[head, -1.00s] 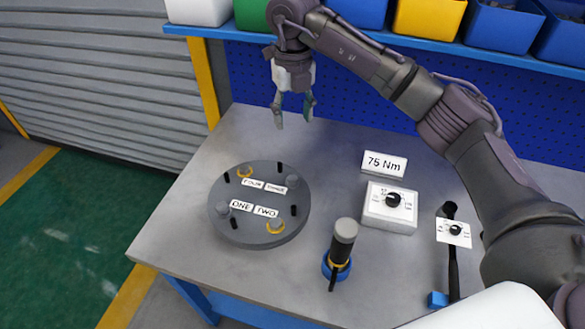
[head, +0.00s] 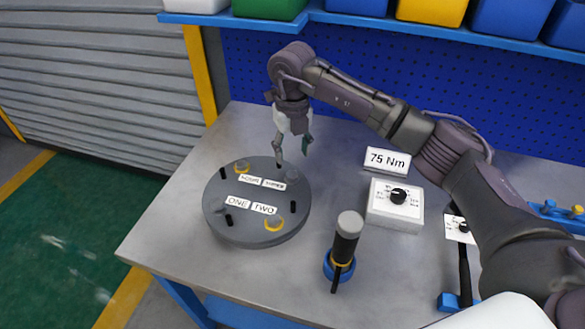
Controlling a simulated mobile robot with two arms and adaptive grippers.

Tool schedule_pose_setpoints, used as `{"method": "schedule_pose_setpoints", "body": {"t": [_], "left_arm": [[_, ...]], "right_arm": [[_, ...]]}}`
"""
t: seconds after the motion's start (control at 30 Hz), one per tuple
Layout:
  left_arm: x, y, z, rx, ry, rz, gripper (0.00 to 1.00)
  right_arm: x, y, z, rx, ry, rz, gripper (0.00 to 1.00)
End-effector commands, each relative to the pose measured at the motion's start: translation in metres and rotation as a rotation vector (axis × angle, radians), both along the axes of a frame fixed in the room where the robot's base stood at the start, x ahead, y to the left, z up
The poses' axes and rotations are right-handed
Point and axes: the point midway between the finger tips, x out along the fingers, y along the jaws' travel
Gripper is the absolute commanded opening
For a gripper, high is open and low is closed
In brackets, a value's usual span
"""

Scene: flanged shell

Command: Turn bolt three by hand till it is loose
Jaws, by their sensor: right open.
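The flanged shell (head: 255,228) is a dark grey round disc on the bench, with labels ONE, TWO, THREE and FOUR. My right gripper (head: 292,153) points down just above and behind bolt three, fingers apart and empty. I cannot tell whether a fingertip touches the bolt. My left gripper is out of view.
A dark cylindrical tool in a blue holder (head: 341,266) stands right of the disc. A white dial box (head: 396,217) and a "75 Nm" sign (head: 387,160) stand farther right. A long tool (head: 464,270) lies near my right arm. Bins (head: 432,8) line the shelf behind.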

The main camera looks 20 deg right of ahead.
Motion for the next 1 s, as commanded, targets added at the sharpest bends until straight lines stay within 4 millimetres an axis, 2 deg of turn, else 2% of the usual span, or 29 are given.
{"method": "schedule_pose_setpoints", "body": {"t": [0.1,0.3,0.5,0.77,0.87,1.0], "left_arm": [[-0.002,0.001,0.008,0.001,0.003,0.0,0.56],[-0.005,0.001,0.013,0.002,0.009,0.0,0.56],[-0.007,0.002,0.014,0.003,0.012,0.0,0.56],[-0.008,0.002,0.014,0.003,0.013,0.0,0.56],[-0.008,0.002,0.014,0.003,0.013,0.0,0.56],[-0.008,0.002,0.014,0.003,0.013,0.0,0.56]], "right_arm": [[-0.001,0.0,-0.025,0.0,0.005,0.001,0.56],[-0.001,0.0,-0.057,0.001,0.003,0.0,0.56],[0.0,0.0,-0.071,0.001,0.0,0.001,0.56],[0.0,0.0,-0.072,0.0,0.0,0.002,0.56],[0.0,0.0,-0.072,0.0,0.0,0.001,0.43],[0.0,0.0,-0.072,0.0,0.0,0.001,0.2]]}}
